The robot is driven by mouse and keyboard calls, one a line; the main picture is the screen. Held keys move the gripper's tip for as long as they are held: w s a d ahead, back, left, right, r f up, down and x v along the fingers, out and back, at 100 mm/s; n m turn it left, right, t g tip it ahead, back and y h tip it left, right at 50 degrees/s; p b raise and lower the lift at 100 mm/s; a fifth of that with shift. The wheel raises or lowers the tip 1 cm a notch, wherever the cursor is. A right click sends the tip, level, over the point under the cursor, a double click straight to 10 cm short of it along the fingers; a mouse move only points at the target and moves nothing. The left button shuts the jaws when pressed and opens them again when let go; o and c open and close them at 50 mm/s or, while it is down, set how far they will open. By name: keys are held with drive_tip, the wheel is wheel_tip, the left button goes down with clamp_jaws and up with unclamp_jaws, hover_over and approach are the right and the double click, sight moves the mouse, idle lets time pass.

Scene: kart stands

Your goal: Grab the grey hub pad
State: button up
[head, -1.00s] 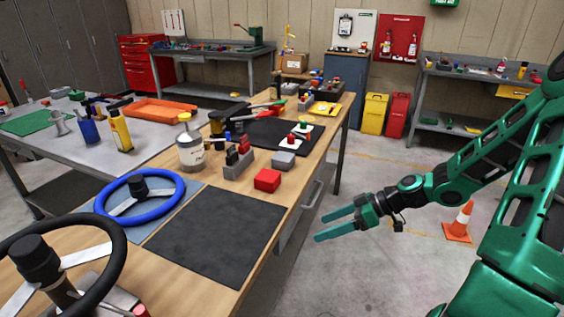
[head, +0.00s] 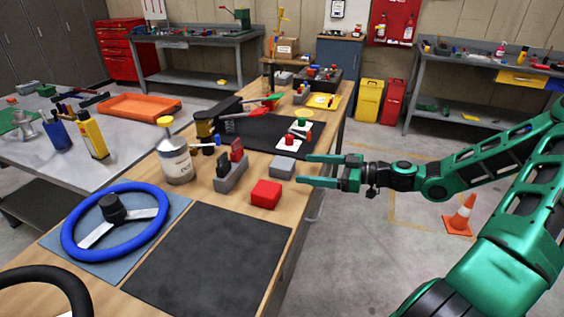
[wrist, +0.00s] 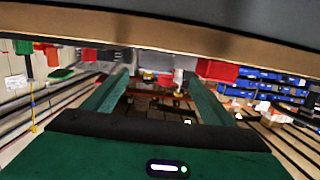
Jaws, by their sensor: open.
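The grey hub pad (head: 282,167) is a small grey block on the wooden bench, near its right edge. A red block (head: 266,194) sits just in front of it. My gripper (head: 305,170) is open and empty at the right edge of the bench, its fingers pointing left at the grey pad. In the head view the fingertips are just right of the pad, with a small gap. In the wrist view my gripper (wrist: 158,76) shows two parted green fingers with nothing between them.
A grey holder (head: 231,178) with black and red pieces stands left of the pad. A paint can (head: 175,158), a blue steering wheel (head: 115,222) and a dark mat (head: 205,265) share the bench. An orange cone (head: 460,216) stands on the floor at right.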

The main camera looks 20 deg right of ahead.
sight(282, 165)
drive_tip(key=x, duration=0.6)
drive_tip(key=w+x, duration=0.1)
drive_tip(key=x, duration=0.3)
drive_tip(key=shift+s+d+f, duration=0.1)
drive_tip(key=shift+d+f, duration=0.1)
drive_tip(key=shift+d, duration=0.2)
drive_tip(key=c, duration=1.2)
